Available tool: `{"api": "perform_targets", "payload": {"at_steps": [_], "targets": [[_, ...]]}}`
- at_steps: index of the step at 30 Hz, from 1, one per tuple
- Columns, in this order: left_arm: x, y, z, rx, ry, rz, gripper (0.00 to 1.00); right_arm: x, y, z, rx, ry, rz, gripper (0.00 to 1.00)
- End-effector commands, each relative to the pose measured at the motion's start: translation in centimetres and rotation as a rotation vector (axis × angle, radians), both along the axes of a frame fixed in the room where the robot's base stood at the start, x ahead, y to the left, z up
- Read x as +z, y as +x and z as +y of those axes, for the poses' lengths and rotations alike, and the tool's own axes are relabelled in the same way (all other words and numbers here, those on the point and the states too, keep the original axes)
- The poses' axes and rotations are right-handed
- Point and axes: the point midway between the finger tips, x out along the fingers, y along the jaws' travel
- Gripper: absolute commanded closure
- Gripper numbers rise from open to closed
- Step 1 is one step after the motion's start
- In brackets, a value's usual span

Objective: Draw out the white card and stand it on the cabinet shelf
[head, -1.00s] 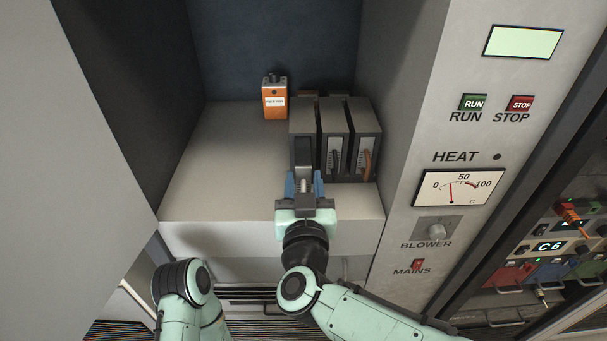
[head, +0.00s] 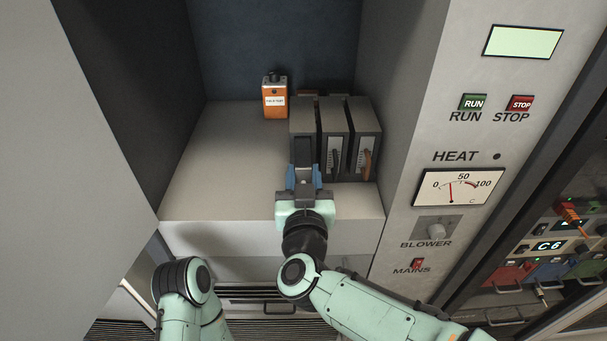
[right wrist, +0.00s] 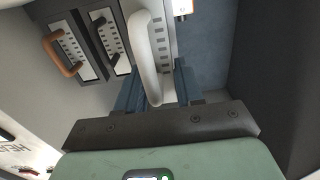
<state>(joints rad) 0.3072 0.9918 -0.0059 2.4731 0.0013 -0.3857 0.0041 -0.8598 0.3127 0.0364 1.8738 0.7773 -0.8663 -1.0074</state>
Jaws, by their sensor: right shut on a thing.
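The white card is the leftmost of three grey upright modules (head: 302,120) on the cabinet shelf (head: 225,160). Its white curved handle (right wrist: 147,50) shows in the right wrist view; in the head view my gripper hides it. My right gripper (head: 303,176) is shut on that handle, with its blue fingers on either side. The card stands upright in the row, beside the black-handled module (head: 334,120). My left gripper is out of view; only part of my left arm shows at lower left.
A brown-handled module (head: 367,125) stands at the right end of the row. An orange box (head: 275,101) with a white label stands behind and left of the modules. The shelf's left part is clear. Cabinet walls (head: 125,75) close in on both sides.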

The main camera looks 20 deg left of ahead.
Motion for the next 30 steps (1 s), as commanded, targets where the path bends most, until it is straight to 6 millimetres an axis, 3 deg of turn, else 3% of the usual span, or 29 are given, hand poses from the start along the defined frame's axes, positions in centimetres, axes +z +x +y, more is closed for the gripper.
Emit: {"api": "perform_targets", "payload": {"at_steps": [30], "targets": [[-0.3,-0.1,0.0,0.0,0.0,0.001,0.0,0.1,-3.0,-0.8,0.0,0.002,-0.003,1.0]]}}
